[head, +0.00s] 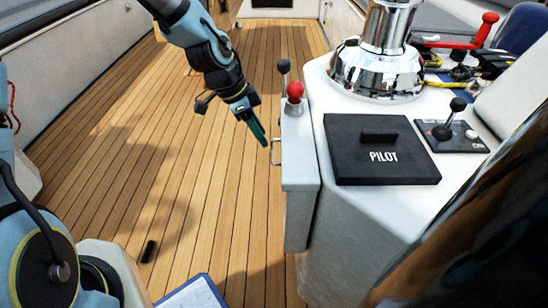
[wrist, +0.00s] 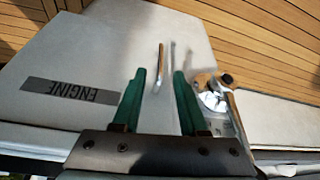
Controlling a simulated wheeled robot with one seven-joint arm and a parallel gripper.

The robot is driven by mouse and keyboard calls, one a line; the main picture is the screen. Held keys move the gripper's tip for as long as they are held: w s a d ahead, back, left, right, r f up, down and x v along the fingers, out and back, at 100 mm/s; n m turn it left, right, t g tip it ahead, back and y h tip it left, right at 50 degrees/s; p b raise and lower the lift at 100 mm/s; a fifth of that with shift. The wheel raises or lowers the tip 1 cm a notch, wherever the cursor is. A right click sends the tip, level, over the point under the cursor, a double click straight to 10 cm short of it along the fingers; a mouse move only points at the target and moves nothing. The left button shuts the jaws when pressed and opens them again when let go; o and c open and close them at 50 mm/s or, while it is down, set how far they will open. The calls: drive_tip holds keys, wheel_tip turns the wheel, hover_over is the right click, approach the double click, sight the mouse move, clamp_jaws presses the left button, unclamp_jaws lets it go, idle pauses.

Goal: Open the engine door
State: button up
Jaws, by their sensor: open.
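The engine door (wrist: 65,60) is a pale panel in the wrist view, with a dark ENGINE label (wrist: 70,92) that reads upside down. Its slim metal bar handle (wrist: 160,68) lies in line with the gap between my green fingers. My gripper (wrist: 159,75) is open, and nothing is held. In the head view my gripper (head: 257,132) is just left of the console, close to the small handle (head: 275,152). The door's face is turned away there. I cannot tell whether the fingers touch the handle. The door looks shut.
A red-knobbed lever (head: 295,92) and a black-knobbed lever (head: 284,67) stand above the handle. The console carries a black PILOT cover (head: 380,150), a chrome winch (head: 380,65) and a joystick panel (head: 452,130). The wooden deck (head: 130,150) to the left is mostly clear.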

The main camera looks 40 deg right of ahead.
sight(272, 161)
drive_tip(key=b+x, duration=0.1)
drive_tip(key=x, duration=0.7)
drive_tip(key=shift+f, duration=0.15)
clamp_jaws()
idle(1.1)
